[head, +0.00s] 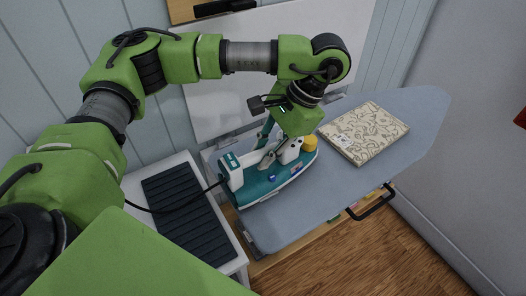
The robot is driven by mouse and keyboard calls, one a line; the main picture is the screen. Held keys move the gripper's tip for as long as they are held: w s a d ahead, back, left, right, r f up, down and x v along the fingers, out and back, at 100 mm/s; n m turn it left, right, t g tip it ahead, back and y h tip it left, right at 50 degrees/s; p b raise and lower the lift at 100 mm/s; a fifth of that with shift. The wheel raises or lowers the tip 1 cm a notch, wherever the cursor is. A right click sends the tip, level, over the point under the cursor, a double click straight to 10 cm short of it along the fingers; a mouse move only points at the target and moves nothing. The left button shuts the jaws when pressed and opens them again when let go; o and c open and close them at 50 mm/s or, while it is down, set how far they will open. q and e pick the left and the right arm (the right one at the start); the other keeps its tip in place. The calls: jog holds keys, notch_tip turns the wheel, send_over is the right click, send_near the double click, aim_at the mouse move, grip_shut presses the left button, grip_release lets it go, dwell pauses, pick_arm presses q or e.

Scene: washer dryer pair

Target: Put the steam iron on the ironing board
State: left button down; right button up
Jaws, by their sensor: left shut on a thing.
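The teal and white steam iron (256,190) is at the left end of the grey-blue ironing board (330,190). I cannot tell whether its base rests fully on the board or is slightly above it. My left gripper (268,160) reaches down from above and is shut on the iron, near its handle; the arm's wrist hides part of the grip. A dark cord runs from the iron's rear to the left. My right gripper is not in view.
A patterned book or box (364,133) lies on the board right of the iron. A white stand with a dark ribbed mat (187,214) is left of the board. A white panel stands behind. Bare board lies in front of the book.

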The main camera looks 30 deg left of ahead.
pick_arm(q)
jog(key=shift+f+b, duration=0.45)
dwell(0.3)
jog(key=c, duration=1.8)
grip_release()
jog(key=shift+f, duration=0.1)
jog(key=v, duration=1.2)
